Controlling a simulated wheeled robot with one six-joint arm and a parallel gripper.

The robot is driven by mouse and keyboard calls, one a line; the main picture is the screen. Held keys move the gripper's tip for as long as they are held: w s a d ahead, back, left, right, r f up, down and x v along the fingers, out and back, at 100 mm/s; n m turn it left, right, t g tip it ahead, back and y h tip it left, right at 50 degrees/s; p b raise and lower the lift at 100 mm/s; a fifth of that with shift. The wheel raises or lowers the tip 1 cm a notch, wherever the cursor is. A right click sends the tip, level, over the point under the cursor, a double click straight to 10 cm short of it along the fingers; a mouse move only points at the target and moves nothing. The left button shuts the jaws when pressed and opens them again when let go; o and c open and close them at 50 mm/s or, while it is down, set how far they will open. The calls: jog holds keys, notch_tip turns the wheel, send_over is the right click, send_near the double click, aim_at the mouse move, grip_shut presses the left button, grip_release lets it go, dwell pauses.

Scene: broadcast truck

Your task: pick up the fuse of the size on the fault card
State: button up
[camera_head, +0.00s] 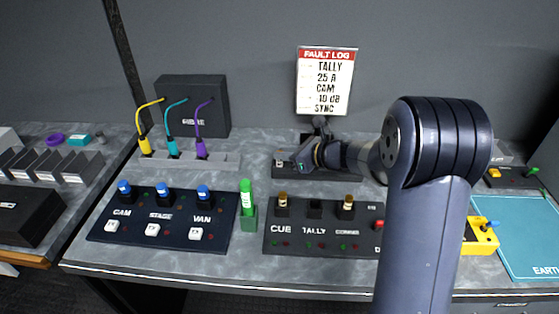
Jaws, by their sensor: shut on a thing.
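The fault card (325,82) hangs on the back wall, headed FAULT LOG, and reads TALLY, 25 A, CAM, -10 dB, SYNC. My gripper (293,162) is low over a dark rack (340,174) at the back of the bench, below the card. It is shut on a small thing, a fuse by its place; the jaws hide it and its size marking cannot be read. The dark fuse panel (320,229) in front has brown fuses at CUE (283,201) and COMMS (348,204). The TALLY holder (315,208) between them looks empty.
A blue-knobbed panel (164,216) and a green marker in its stand (248,212) are at the left. Yellow, teal and purple cables (172,146) stand behind. A yellow device (480,236) and teal mat (525,235) are at the right. My arm hides the bench's middle right.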

grip_shut()
